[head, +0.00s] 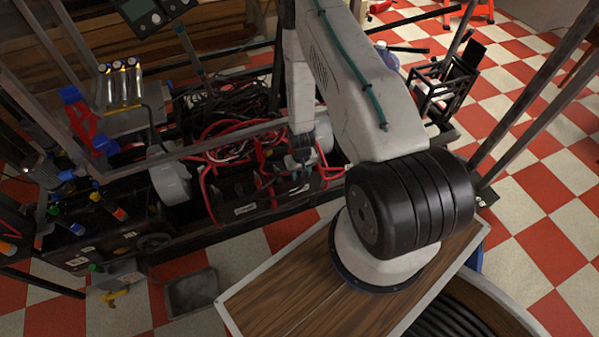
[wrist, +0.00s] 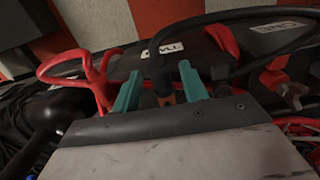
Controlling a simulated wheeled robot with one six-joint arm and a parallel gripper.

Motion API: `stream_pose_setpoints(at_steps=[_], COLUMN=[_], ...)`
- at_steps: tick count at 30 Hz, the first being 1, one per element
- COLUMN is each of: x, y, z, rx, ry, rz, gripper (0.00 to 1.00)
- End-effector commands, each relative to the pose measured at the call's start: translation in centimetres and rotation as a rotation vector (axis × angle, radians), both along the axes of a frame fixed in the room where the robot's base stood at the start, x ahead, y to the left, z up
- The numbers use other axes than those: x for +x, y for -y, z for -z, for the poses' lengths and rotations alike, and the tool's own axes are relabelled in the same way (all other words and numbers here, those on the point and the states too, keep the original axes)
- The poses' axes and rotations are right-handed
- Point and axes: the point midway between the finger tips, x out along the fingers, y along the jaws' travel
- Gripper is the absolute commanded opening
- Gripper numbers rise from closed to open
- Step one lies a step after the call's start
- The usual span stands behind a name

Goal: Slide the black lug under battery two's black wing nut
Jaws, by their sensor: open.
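My gripper (wrist: 159,78) points down into the battery bay, its two teal fingers apart. It also shows small in the head view (head: 302,172). Between the fingers, a black cable (wrist: 157,62) comes down to a copper-orange end (wrist: 164,98), which looks like the black lug; its lower part is hidden by my gripper body. I cannot tell whether either finger touches it. A black battery case with a white label (wrist: 170,45) lies just beyond the fingers. I cannot make out the black wing nut.
A red cable (wrist: 72,72) loops close beside the left finger. A red wing-shaped part (wrist: 287,85) stands at right, under the black cable's arc. A second label (wrist: 273,26) shows on a black case. In the head view, tangled red and black cables (head: 235,125) lie behind the batteries.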

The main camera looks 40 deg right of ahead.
Motion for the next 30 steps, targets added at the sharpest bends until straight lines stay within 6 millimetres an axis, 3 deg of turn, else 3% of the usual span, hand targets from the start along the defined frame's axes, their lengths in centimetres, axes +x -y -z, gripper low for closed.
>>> stream_pose_setpoints(at_steps=[6,11,30], x=[0.0,0.0,-1.3], y=[0.0,0.0,-0.4], z=[0.0,0.0,0.0], rx=[0.0,0.0,0.0], ry=[0.001,0.001,-0.001], rz=[0.0,0.0,0.0], gripper=[0.44,0.0,0.0])
